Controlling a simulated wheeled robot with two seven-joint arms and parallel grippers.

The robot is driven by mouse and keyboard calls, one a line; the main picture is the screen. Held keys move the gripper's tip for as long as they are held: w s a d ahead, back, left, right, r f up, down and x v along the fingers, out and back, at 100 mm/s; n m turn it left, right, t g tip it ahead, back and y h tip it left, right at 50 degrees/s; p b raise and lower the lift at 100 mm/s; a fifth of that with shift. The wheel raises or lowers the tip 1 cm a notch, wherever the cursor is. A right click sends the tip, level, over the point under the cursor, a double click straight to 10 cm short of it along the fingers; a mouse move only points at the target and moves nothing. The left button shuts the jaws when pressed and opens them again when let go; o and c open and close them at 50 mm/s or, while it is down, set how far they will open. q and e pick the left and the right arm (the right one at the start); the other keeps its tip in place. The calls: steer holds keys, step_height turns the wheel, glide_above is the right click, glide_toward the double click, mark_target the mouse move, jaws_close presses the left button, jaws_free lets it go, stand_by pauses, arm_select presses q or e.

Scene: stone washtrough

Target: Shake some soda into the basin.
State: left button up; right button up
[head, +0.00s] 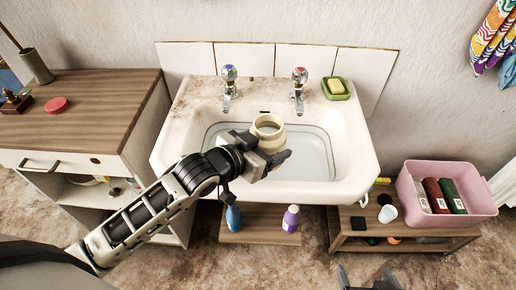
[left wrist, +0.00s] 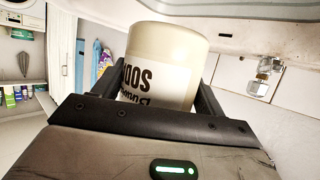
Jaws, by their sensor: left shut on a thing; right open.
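The soda container (head: 273,143) is a cream cylinder, held over the basin (head: 160,150), with a round ring-like end showing from above. In the left wrist view the container (left wrist: 160,65) shows dark lettering upside down, and it sits between the jaws. My left gripper (head: 266,160) is shut on it, above the middle of the basin. The basin is white stone-like ware with pale water inside. I cannot see any powder falling. My right gripper (head: 370,282) is open and empty at the bottom edge, below and right of the basin.
Two taps (head: 229,88) (head: 299,90) and a green soap dish (head: 335,89) with yellow soap stand along the back rim. A wooden cabinet (head: 100,92) is at the left. A pink tub (head: 480,196) sits on a low shelf at the right. Bottles (head: 291,219) stand below the basin.

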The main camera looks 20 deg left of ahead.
arm_select(q)
steer(key=shift+w+a+f, duration=0.3)
steer(key=shift+w+f, duration=0.2)
steer(key=shift+f, duration=0.1)
steer(key=shift+w+a+f, duration=0.3)
steer(key=shift+w+f, duration=0.15)
steer(key=shift+f, duration=0.15)
steer(key=shift+r+n+g+h, duration=0.1)
steer(key=shift+n+g+h, duration=0.2)
steer(key=shift+g+h, duration=0.2)
steer(key=shift+s+d+r+n+g+h, duration=0.2)
steer(key=shift+s+n+g+h, duration=0.1)
steer(key=shift+n+g, duration=0.15)
arm_select(e)
steer(key=shift+s+f, duration=0.1)
arm_select(q)
steer(key=shift+r+n+g+p, duration=0.2)
steer(key=shift+n+g+p, duration=0.05)
steer(key=shift+n+p, duration=0.25)
steer(key=shift+s+d+f+n+g+h, duration=0.1)
steer(key=shift+d+n+g+h, duration=0.05)
steer(key=shift+n+g+h, duration=0.2)
arm_select(e)
steer(key=shift+s+d+r, duration=0.1)
steer(key=shift+d+r, duration=0.1)
steer(key=shift+d, duration=0.05)
steer(key=shift+a+r, duration=0.1)
